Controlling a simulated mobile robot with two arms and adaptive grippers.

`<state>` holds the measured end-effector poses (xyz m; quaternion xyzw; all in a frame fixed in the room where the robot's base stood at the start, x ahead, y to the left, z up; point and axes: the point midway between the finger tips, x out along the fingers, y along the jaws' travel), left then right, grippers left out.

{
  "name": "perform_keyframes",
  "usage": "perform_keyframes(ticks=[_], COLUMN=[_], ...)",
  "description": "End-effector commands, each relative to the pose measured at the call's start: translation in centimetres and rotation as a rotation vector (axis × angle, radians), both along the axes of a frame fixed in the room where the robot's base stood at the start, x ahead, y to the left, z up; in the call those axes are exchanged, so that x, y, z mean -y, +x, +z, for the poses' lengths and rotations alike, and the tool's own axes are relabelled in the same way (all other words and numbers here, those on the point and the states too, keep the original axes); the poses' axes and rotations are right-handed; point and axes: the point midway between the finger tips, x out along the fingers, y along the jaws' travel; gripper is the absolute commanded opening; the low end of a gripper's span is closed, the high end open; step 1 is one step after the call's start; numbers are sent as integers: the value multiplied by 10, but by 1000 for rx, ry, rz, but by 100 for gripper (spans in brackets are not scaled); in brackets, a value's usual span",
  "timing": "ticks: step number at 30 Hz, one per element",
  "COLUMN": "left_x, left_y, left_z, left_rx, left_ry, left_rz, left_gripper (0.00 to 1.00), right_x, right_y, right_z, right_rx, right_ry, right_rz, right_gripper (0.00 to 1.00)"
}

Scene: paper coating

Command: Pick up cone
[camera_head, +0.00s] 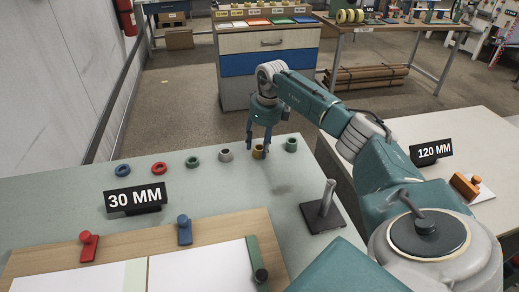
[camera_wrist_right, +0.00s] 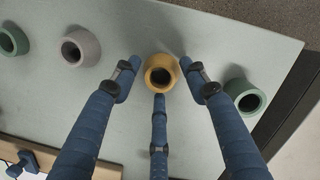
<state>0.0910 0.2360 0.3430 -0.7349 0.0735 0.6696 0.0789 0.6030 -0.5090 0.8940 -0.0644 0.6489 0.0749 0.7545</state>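A yellow cone (camera_head: 258,152) with a round hole in its top stands on the pale table, in a row with a grey cone (camera_head: 225,155) and a green cone (camera_head: 291,145). My right gripper (camera_head: 260,138) points down over the yellow cone. In the right wrist view, the yellow cone (camera_wrist_right: 160,73) sits between the spread blue fingers of the right gripper (camera_wrist_right: 161,76), with gaps visible at its sides. The gripper is open; I cannot tell whether the lower finger touches the cone. My left gripper is not in view.
Green, red and blue rings (camera_head: 158,169) continue the row leftwards. A 30 MM sign (camera_head: 135,198), a metal post on a dark base (camera_head: 325,214) and a wooden board (camera_head: 210,233) are nearer. The table's right edge is just beyond the green cone.

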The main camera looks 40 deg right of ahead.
Motion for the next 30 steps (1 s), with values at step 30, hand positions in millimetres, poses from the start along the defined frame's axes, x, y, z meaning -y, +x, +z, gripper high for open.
perform_keyframes(ticks=[30], left_x=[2], left_y=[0], left_z=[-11], left_rx=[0], left_ry=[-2], left_rz=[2], left_gripper=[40], right_x=[0], right_y=[2], right_z=[77], right_rx=[9], right_ry=[-1], right_rz=[0], right_gripper=[7])
